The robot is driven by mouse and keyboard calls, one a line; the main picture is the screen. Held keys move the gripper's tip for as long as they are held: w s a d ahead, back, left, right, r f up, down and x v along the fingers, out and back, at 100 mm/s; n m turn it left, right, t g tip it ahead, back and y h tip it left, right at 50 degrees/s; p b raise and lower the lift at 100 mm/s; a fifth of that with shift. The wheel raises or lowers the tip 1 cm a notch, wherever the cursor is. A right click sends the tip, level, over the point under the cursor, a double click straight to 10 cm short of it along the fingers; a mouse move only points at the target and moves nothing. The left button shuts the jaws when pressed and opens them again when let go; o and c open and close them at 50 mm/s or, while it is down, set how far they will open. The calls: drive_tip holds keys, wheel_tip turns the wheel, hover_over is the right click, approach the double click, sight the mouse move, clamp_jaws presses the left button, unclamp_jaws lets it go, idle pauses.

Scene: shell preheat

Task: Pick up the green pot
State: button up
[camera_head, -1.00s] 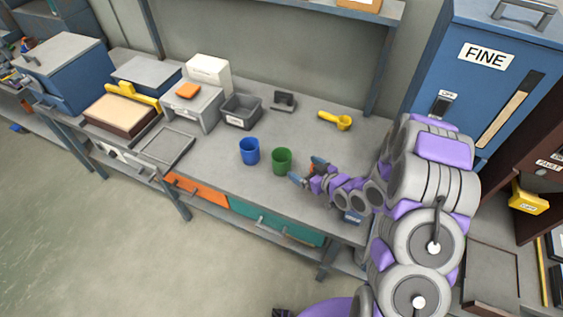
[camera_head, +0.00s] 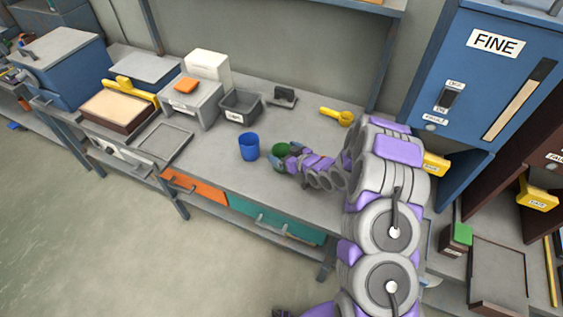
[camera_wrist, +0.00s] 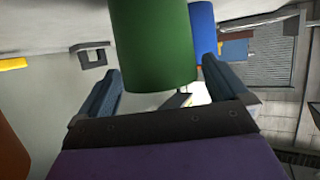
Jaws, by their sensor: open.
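The green pot (camera_head: 281,149) stands on the workbench, just right of the blue pot (camera_head: 249,147). In the head view my gripper (camera_head: 284,156) is at the green pot and hides most of its front. In the wrist view the green pot (camera_wrist: 153,40) fills the top middle, and its end reaches between the two blue fingers of my gripper (camera_wrist: 160,66). The fingers are open, one on each side; I cannot tell whether either touches it. The blue pot (camera_wrist: 203,28) shows behind it, near the right finger.
A grey labelled bin (camera_head: 240,107), a dark bracket (camera_head: 284,97) and a yellow scoop (camera_head: 337,117) lie farther back on the bench (camera_head: 215,160). A blue cabinet marked FINE (camera_head: 490,80) stands at the right.

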drive_tip(key=shift+x, duration=0.85)
drive_tip(key=c, duration=1.2)
drive_tip(key=shift+r, duration=0.1)
drive_tip(key=shift+c, duration=0.2)
